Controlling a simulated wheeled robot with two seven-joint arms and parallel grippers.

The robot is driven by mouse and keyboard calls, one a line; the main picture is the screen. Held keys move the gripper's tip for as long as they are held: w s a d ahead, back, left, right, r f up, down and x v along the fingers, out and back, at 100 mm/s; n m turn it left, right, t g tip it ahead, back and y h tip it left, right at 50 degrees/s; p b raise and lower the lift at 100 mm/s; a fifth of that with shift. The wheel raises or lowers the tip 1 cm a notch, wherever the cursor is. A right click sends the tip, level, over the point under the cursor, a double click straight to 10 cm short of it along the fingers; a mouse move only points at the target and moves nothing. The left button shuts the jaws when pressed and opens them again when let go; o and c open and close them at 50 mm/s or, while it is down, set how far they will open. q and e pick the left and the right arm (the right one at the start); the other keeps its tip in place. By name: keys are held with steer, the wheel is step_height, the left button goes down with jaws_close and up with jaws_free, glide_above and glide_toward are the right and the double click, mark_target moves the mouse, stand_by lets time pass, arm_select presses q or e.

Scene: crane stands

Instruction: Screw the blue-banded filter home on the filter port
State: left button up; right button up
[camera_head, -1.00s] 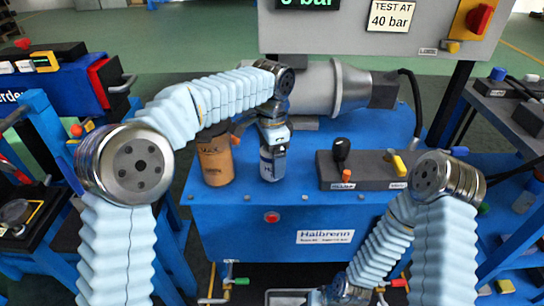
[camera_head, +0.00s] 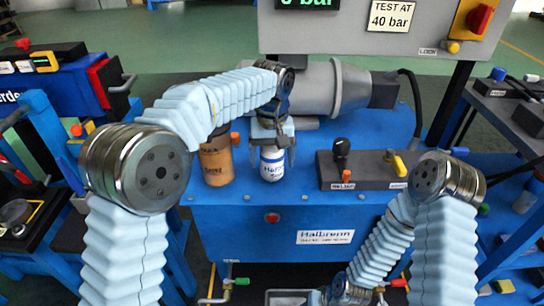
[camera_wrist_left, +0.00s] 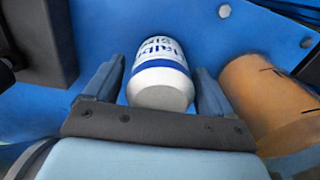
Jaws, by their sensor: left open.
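The blue-banded filter (camera_head: 272,166) is a white canister with blue bands and blue lettering. It hangs upright at the front of the blue bench, and its top and the filter port are hidden behind my gripper. My left gripper (camera_head: 273,150) comes down over it from above in the head view. In the left wrist view the filter (camera_wrist_left: 160,75) sits between the two open fingers (camera_wrist_left: 160,95), with a gap visible on each side. My right arm is at the lower right; its gripper is low near the tray, and its fingers cannot be made out.
An orange-brown canister (camera_head: 216,162) stands close to the left of the filter; it also shows in the wrist view (camera_wrist_left: 265,105). A dark block with levers (camera_head: 360,171) is to the right. A grey tray (camera_head: 287,297) is below the bench front.

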arm_select(q)
steer(key=n, duration=1.1)
steer(key=c, duration=1.1)
steer(key=shift+c, duration=0.4)
steer(key=m, duration=0.4)
steer(key=shift+m, duration=0.4)
